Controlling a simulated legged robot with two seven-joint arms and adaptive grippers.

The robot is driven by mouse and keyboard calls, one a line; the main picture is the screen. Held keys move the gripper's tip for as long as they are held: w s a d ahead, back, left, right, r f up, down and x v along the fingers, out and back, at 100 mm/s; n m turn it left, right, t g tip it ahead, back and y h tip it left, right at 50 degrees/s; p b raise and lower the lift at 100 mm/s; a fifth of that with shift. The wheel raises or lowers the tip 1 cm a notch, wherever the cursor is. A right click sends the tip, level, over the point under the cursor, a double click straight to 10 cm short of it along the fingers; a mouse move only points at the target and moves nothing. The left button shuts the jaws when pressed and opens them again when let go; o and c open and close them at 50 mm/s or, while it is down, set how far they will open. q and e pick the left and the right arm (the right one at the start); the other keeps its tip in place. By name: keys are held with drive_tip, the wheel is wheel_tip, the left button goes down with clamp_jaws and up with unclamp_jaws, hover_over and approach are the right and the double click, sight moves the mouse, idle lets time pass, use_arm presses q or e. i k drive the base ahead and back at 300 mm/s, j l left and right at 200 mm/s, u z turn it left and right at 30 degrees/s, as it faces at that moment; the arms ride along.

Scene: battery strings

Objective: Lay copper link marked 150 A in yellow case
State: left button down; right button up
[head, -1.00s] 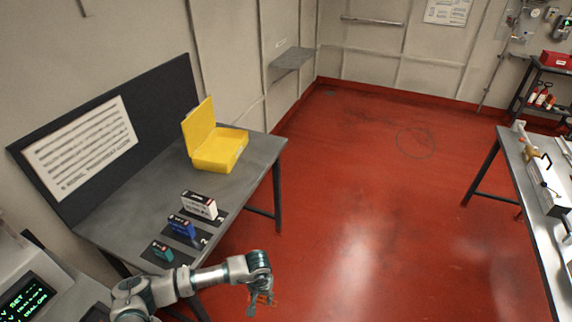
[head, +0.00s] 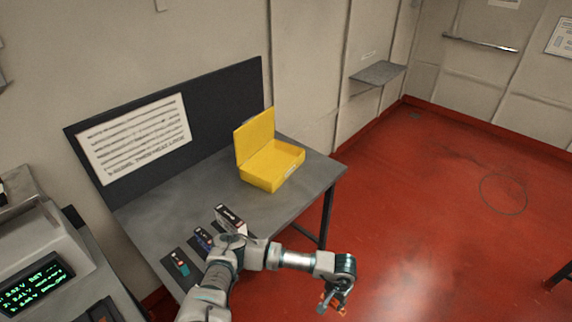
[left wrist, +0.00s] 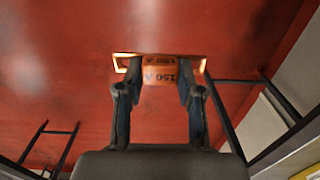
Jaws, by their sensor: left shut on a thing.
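The copper link (left wrist: 160,73), marked 150 A, is held between the two fingers of my left gripper (left wrist: 158,92) in the left wrist view. In the head view, my left gripper (head: 336,298) hangs over the red floor, right of the table's front edge, with a small orange-copper piece of the link (head: 327,299) showing at its fingers. The yellow case (head: 268,172) stands open on the grey table, its lid raised at the back left. The case lies behind and left of the gripper, well apart from it. My right gripper does not show.
Several small boxes stand on dark mats at the table's near side, a white one (head: 229,220) and a teal one (head: 181,266) among them, partly behind my left arm. A dark board with a printed sheet (head: 135,138) backs the grey table (head: 180,213). Bare table surrounds the case.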

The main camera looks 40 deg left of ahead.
sight(272, 169)
drive_tip(key=i+u, duration=0.35)
drive_tip(key=i+l+u, duration=0.55)
drive_tip(key=i+u, duration=0.15)
drive_tip(key=i, duration=0.15)
